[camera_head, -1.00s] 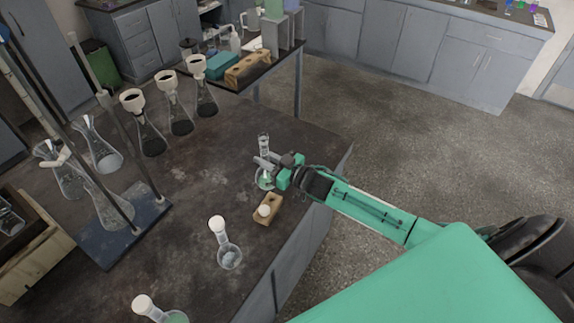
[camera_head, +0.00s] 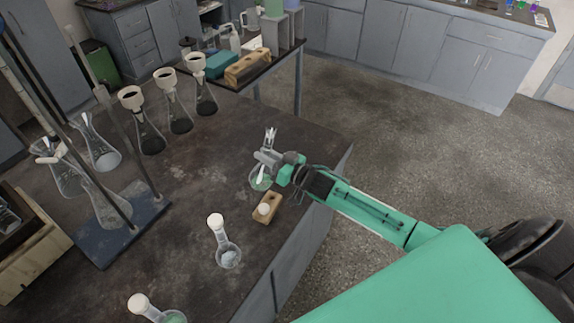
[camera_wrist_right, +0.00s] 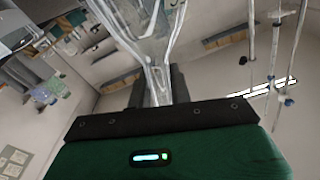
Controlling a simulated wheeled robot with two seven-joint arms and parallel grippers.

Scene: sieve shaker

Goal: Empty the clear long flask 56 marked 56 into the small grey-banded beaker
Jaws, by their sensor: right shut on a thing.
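My right gripper (camera_head: 266,158) is near the right edge of the dark bench, shut on clear glassware. In the right wrist view, the clear glass neck (camera_wrist_right: 157,82) sits between the dark fingers and the glass widens toward the top. A clear rounded vessel with a little green content (camera_head: 260,182) shows just below the gripper in the head view. I cannot tell whether it is the held flask's bulb or a separate vessel. The number 56 cannot be read. I cannot make out a grey-banded beaker. My left gripper is not in view.
A wooden block (camera_head: 274,200) with a white stopper (camera_head: 264,209) stands just in front of the gripper. Two white-stoppered flasks (camera_head: 228,257) (camera_head: 172,317) stand nearer. Several conical flasks (camera_head: 150,138) and a rod stand on a blue base (camera_head: 118,240) are at left. The bench middle is clear.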

